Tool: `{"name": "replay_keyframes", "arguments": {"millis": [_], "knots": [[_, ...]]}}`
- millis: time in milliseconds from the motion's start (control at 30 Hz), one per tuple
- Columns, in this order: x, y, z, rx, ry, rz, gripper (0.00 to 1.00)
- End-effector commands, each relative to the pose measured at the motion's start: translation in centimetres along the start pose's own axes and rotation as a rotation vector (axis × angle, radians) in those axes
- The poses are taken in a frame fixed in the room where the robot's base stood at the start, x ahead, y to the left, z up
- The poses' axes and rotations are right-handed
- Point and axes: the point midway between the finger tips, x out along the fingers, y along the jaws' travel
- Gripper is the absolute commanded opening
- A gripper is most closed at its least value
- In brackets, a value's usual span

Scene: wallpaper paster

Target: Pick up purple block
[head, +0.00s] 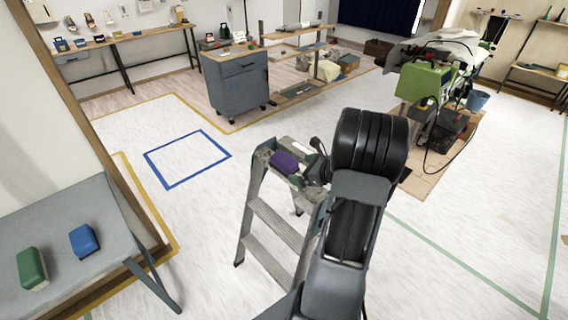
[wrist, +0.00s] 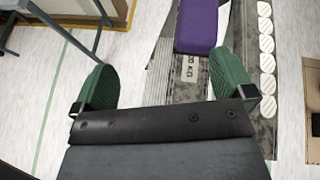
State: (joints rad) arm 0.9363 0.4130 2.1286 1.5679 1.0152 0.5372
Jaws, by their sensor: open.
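The purple block (head: 285,163) lies on the top step of a grey stepladder (head: 262,212) in the head view. In the wrist view the purple block (wrist: 198,25) is at the top, cut off by the frame edge, ahead of the fingers and nearer the right one. My gripper (wrist: 165,82) is open and empty, with green pads set wide apart. In the head view my gripper (head: 314,168) is just right of the block, partly hidden by my arm. I cannot tell the exact gap between fingers and block.
A grey table (head: 60,232) at lower left holds a green block (head: 32,268) and a blue block (head: 84,241). A grey cabinet (head: 238,84) stands at the back. A green machine (head: 425,80) stands at the right. The floor left of the ladder is clear.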

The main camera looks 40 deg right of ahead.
Motion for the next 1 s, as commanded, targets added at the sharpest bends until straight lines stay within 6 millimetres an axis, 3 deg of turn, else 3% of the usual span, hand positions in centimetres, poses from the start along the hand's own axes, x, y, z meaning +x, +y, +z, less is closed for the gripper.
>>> {"name": "replay_keyframes", "arguments": {"millis": [100, 233, 600, 867, 1000], "knots": [[-0.8, -2.7, -2.2, 0.142, -0.030, -0.100, 1.00], [0.1, -4.0, -3.1, 0.203, -0.048, -0.144, 1.00], [6.0, -5.0, -3.0, 0.209, -0.049, -0.149, 1.00], [7.4, -5.1, -3.0, 0.208, -0.048, -0.150, 1.00], [9.2, -5.0, -3.2, 0.209, -0.048, -0.148, 1.00]]}}
